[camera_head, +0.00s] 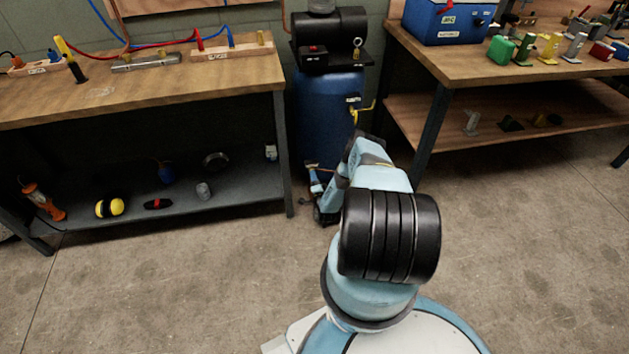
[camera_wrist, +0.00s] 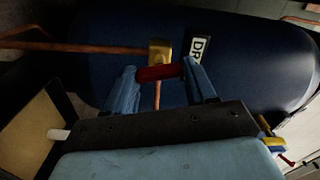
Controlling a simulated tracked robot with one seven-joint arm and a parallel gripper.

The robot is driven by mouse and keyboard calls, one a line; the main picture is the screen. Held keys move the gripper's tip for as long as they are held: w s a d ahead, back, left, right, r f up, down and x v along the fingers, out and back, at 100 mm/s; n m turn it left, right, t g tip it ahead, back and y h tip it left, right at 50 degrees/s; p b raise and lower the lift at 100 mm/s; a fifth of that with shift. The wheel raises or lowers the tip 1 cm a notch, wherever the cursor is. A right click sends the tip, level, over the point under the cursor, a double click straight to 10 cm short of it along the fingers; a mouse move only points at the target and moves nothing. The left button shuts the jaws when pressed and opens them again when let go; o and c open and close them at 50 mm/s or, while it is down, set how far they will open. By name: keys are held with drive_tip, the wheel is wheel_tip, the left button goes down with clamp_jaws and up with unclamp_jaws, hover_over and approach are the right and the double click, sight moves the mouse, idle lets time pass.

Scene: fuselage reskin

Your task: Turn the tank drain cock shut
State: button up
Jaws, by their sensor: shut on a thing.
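The blue tank (camera_head: 318,110) stands upright between the two benches in the head view; its dark blue wall (camera_wrist: 245,60) fills the back of the wrist view. A brass drain cock (camera_wrist: 159,50) with a red handle (camera_wrist: 158,73) sits low on it, beside a white label (camera_wrist: 197,46) reading "DR", the rest cut off. My gripper (camera_wrist: 160,80) is shut on the red handle, with one blue finger at each end of it.
A left bench (camera_head: 140,85) with a low shelf (camera_head: 235,192) and a right bench (camera_head: 455,68) flank the tank closely. A black compressor unit (camera_head: 330,40) tops the tank. A copper pipe (camera_wrist: 85,48) runs to the cock. The floor (camera_head: 150,280) in front is clear.

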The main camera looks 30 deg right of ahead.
drive_tip(key=shift+s+d+f+m, duration=0.1)
drive_tip(key=shift+f+m, duration=0.05)
drive_tip(key=shift+m, duration=0.6)
drive_tip(key=shift+s+d+f+m, duration=0.1)
drive_tip(key=shift+m, duration=0.65)
drive_tip(key=shift+a, duration=0.1)
drive_tip(key=o, duration=1)
drive_tip(key=shift+w, duration=0.1)
drive_tip(key=shift+o, duration=0.2)
drive_tip(key=shift+r, duration=0.1)
drive_tip(key=v, duration=1.4)
drive_tip(key=shift+w, duration=0.1)
